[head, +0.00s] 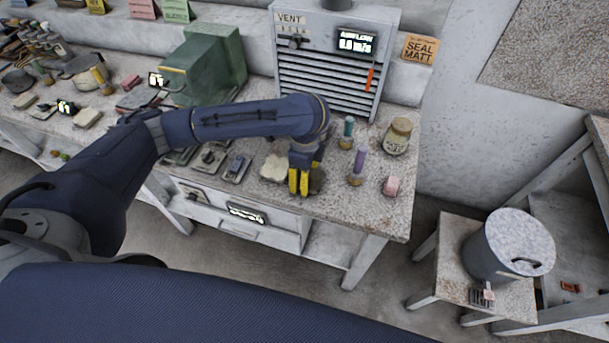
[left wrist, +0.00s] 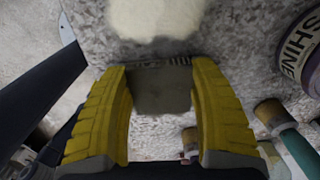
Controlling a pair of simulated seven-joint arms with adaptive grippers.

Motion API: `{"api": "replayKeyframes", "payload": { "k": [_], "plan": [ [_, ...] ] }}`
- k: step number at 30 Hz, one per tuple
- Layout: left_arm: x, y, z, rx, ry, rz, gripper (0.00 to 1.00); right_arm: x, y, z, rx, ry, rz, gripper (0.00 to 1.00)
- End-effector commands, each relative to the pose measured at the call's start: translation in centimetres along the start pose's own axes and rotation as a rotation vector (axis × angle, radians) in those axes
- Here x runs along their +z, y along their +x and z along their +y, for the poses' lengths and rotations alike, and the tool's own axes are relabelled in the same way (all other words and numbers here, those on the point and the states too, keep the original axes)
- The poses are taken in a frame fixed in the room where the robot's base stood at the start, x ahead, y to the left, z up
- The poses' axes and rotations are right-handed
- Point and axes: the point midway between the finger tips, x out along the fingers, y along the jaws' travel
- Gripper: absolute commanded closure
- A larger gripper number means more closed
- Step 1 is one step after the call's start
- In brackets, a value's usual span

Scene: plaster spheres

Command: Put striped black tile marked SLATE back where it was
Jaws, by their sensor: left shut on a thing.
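My left gripper (head: 299,183) reaches over the front right part of the bench (head: 395,215), fingers pointing down. In the left wrist view, its two yellow fingers (left wrist: 161,100) are shut on a dark grey tile (left wrist: 162,92). Pale lettering runs along the tile's far edge, too small and tilted to read surely; I cannot make out stripes on it. In the head view a dark piece (head: 317,181) shows just right of the fingers. I cannot tell whether the tile touches the bench. My right gripper is not in view.
A pale patch (head: 274,168) lies just left of the gripper. Teal-handled (head: 347,132) and purple-handled (head: 357,165) tools stand to the right, near a lidded jar (head: 397,136) and a pink block (head: 391,186). The vent box (head: 330,80) stands behind.

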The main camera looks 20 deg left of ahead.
Motion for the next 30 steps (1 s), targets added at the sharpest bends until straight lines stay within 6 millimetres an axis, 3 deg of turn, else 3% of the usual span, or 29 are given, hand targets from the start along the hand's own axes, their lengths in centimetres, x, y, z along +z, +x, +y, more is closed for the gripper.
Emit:
{"api": "replayKeyframes", "payload": {
  "k": [7, 8, 12, 22, 30],
  "plan": [
    [0.0, 0.3, 0.0, 0.0, -0.001, 0.001, 0.8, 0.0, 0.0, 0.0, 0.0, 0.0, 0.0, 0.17],
    [0.0, 0.3, 0.0, 0.0, -0.001, 0.0, 0.35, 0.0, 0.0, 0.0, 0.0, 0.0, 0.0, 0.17],
    [0.0, 0.3, 0.0, 0.001, 0.0, 0.0, 0.19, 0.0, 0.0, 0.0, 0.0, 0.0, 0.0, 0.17],
    [0.0, 0.1, 0.0, 0.0, 0.0, 0.001, 0.17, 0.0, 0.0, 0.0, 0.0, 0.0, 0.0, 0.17],
    [0.0, -2.3, -0.1, -0.003, 0.001, 0.0, 0.17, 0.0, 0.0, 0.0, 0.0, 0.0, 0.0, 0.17]
  ]
}}
